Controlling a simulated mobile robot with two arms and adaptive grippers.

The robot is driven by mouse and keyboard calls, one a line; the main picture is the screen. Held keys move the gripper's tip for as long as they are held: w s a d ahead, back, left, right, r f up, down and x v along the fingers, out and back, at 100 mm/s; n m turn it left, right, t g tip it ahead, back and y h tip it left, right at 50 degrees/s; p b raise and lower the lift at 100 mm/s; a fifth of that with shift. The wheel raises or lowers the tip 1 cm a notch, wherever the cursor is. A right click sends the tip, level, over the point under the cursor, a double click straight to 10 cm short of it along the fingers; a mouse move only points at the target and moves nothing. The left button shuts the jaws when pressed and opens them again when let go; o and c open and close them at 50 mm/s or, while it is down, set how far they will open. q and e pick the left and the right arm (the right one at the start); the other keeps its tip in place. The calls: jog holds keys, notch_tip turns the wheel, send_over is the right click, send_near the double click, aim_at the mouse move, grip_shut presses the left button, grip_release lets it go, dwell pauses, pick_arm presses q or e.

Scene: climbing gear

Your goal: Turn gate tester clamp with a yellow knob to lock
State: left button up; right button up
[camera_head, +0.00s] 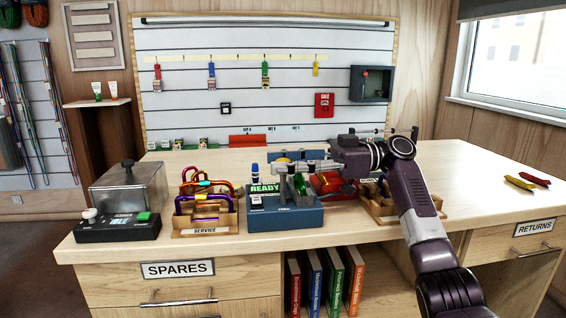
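The gate tester (287,217) is a blue box on the table, left of my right arm. Its green display reads READY, and a blue-topped part stands at its back left. A small yellow patch (283,160), which looks like the knob of the clamp, shows just above my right gripper (284,178). My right gripper reaches in from the right over the tester's top, close to the knob. The gripper's fingers overlap the clamp, so I cannot tell whether they touch the knob or how far they are apart. My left gripper is not in view.
A wooden SERVICE tray (205,226) with coloured carabiners stands left of the tester. Farther left is a dark device (118,228) reading IDLE, with a clear-covered box behind it. Another carabiner tray (380,212) sits behind my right arm. The table's right side is mostly clear.

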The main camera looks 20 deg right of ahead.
jog(key=shift+d, duration=0.25)
jog(key=v, duration=0.7)
dwell(0.3)
